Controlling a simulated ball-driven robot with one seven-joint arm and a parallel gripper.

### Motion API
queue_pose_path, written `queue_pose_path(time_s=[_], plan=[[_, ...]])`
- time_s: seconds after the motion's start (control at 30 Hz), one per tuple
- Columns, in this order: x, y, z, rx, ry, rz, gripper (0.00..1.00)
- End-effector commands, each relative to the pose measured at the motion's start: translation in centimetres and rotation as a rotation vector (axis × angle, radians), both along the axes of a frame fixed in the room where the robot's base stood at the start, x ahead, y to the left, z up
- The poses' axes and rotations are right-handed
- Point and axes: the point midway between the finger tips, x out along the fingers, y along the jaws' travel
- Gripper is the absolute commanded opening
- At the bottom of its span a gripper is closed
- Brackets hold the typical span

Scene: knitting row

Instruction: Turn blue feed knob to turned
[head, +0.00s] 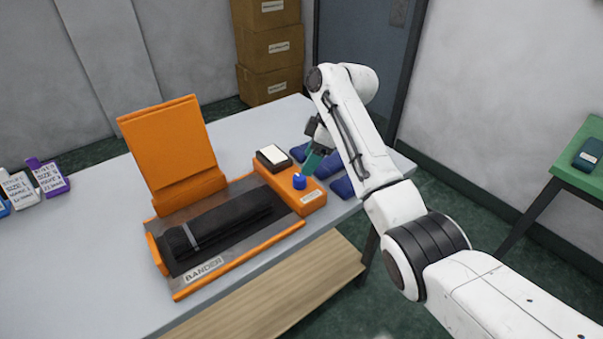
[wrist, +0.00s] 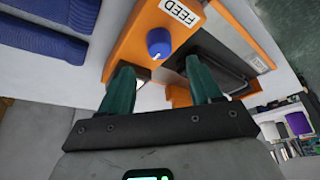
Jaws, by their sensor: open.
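The blue feed knob (head: 299,181) stands on the orange housing at the right end of the bander (head: 205,268). In the wrist view the knob (wrist: 159,43) shows a light pointer line, beside a white FEED label (wrist: 180,13). My gripper (head: 312,163) is just behind and right of the knob in the head view. In the wrist view its two green fingers (wrist: 163,82) are spread apart, with the knob beyond their tips and roughly between them. Nothing is between the fingers, and they look apart from the knob.
A black folded knit (head: 220,228) lies in the bander's tray, before an upright orange panel (head: 172,145). A white-topped block (head: 273,157) sits behind the knob. Folded blue knits (head: 342,187) lie to the right. Labelled boxes (head: 20,190) stand at the far left; the table between is clear.

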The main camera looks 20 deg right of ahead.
Motion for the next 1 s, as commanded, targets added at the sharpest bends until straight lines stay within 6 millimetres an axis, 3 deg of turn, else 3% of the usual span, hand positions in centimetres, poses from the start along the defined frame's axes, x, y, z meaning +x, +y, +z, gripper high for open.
queue_pose_path(time_s=[0.3, 0.77, 1.0], plan=[[0.8, 1.7, -4.8, -0.001, 0.003, 0.0, 0.64], [1.1, 2.2, -6.0, 0.0, 0.0, -0.001, 0.64], [1.1, 2.2, -6.0, 0.0, 0.0, -0.002, 0.42]])
